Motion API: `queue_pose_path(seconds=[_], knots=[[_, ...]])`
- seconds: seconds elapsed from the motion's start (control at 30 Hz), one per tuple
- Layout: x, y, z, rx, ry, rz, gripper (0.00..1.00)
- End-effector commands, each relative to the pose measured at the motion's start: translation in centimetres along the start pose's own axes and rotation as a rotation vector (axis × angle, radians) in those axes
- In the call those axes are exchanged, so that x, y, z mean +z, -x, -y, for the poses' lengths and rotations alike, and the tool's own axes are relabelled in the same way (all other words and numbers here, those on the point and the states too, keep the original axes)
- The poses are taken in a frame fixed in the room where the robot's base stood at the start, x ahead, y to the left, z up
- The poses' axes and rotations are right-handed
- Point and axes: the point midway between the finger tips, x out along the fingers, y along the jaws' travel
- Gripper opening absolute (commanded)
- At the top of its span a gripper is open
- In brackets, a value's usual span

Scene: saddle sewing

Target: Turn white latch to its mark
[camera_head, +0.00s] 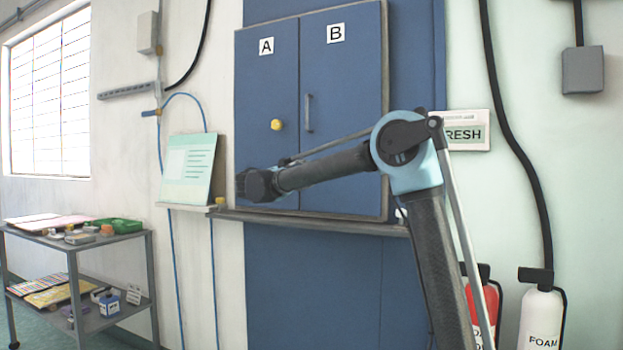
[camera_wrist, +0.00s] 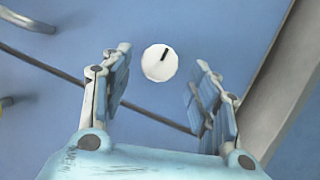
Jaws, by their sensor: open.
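The white latch (camera_wrist: 159,63) is a round, slightly faceted white knob with a short black line on its face, on a blue surface in the wrist view. The black line points up and slightly right in that view. I cannot make out a separate mark around the latch. My gripper (camera_wrist: 157,78) is open, with one finger to each side of the latch in the picture and nothing between them; I cannot tell how far off the latch is. In the head view my gripper (camera_head: 257,186) is at the lower left of the blue cabinet (camera_head: 340,88), and the latch does not show.
A yellow knob (camera_head: 277,125) and a grey handle (camera_head: 308,113) are on the cabinet doors. A ledge (camera_head: 320,222) runs below them. A pale green board (camera_head: 190,168) stands left of my gripper. A grey trolley (camera_head: 72,245) is farther left.

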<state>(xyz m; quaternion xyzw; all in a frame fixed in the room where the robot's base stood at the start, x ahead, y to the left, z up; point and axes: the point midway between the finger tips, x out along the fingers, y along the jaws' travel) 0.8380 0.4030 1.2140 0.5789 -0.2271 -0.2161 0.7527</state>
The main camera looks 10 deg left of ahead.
Motion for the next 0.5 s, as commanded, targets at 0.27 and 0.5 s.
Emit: queue_pose_path(seconds=[0.27, 0.5], knots=[[-0.1, 5.1, 0.1, 0.000, 0.000, -0.002, 0.55], [-0.1, 7.1, 0.1, -0.001, 0.000, 0.000, 0.55]])
